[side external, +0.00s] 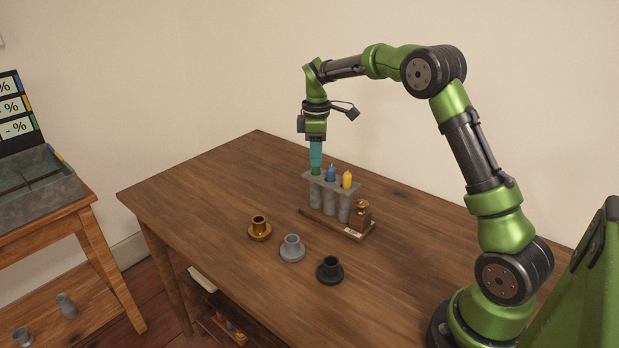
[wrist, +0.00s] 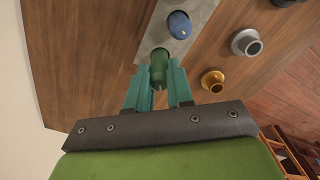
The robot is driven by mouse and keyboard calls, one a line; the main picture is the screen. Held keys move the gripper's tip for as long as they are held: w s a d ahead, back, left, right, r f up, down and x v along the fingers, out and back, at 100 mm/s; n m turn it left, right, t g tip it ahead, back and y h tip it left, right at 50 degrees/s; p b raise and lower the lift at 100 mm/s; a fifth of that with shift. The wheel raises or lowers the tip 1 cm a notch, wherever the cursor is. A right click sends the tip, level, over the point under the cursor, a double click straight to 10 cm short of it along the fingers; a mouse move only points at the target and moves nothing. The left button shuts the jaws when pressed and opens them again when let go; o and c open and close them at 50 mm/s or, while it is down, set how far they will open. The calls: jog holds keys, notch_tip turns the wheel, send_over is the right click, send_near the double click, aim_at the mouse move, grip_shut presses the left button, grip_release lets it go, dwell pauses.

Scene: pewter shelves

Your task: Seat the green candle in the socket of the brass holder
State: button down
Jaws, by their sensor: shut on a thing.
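The green candle (wrist: 159,72) is between my gripper's (wrist: 158,82) teal fingers, which are shut on it. In the side view my gripper (side external: 316,160) points down at the left end of the grey candle rack (side external: 318,183), and the candle (side external: 316,171) shows just under the fingertips. The candle's lower part is hidden, so I cannot tell whether it is still inside the rack's tube. The brass holder (side external: 259,229), a small cup on a round base, stands empty-looking on the table to the left of the rack. It also shows in the wrist view (wrist: 213,81).
A blue candle (side external: 331,174) and a yellow candle (side external: 347,180) stand in the rack beside my gripper. A grey holder (side external: 292,248) and a black holder (side external: 329,270) stand near the brass one. A small brass-topped block (side external: 361,214) sits at the rack's right end.

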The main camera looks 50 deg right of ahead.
jog(key=r, duration=0.5)
jog(key=a+r, duration=0.1)
jog(key=r, duration=0.1)
jog(key=shift+w+r, duration=0.15)
jog(key=shift+r, duration=0.15)
jog(key=s+a+f, duration=0.4)
jog(key=s+a, duration=0.2)
jog(key=a, duration=0.2)
jog(key=s+a+f, duration=0.5)
jog(key=s+a, duration=0.1)
jog(key=a, duration=0.2)
send_over(259, 227)
jog(key=w+d, duration=0.1)
jog(key=f, duration=0.1)
jog(key=shift+w+d+f, duration=0.15)
jog(key=shift+f, duration=1.75)
jog(key=shift+f, duration=0.1)
jog(key=c, duration=1)
grip_release()
